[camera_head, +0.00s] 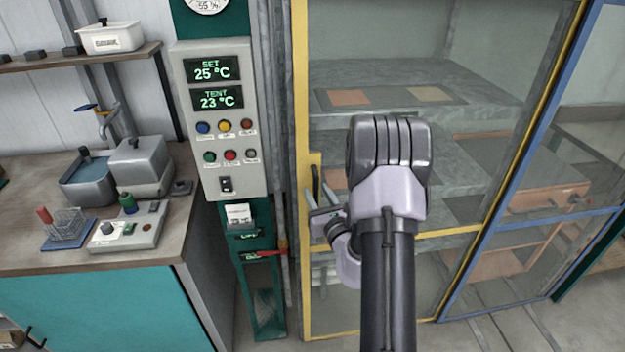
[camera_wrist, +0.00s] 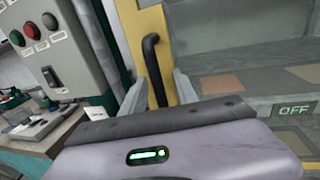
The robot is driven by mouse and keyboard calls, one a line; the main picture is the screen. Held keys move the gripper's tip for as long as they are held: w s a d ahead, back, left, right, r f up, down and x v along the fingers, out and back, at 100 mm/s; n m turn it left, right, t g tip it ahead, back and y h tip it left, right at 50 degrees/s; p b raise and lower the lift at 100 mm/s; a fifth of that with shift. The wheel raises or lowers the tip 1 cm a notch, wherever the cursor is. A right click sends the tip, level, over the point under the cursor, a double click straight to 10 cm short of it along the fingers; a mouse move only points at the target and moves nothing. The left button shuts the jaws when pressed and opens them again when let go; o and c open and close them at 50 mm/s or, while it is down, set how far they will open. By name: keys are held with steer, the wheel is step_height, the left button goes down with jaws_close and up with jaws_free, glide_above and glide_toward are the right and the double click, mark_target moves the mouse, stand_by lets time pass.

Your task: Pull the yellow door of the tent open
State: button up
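The yellow-framed glass door (camera_head: 301,90) of the tent stands in front of grey shelves and looks shut. Its black bar handle (camera_head: 316,186) is upright on a yellow plate on the left side of the frame. In the wrist view the handle (camera_wrist: 150,62) runs down between the two grey fingers of my gripper (camera_wrist: 160,92). The fingers are apart, one on each side of the handle, with a visible gap at the right. In the head view my gripper (camera_head: 322,216) is at the handle's lower end, partly hidden by my wrist.
A control box (camera_head: 219,120) with displays and buttons is mounted left of the door. A workbench (camera_head: 150,247) with devices stands further left. A blue-framed panel (camera_head: 545,130) adjoins the door on the right. Grey floor shows below.

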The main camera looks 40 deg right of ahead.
steer(key=shift+w+r, duration=0.1)
steer(key=shift+w, duration=0.2)
steer(key=shift+a, duration=0.1)
steer(key=shift+c, duration=0.5)
steer(key=shift+s, duration=0.1)
jaws_close()
stand_by(0.6)
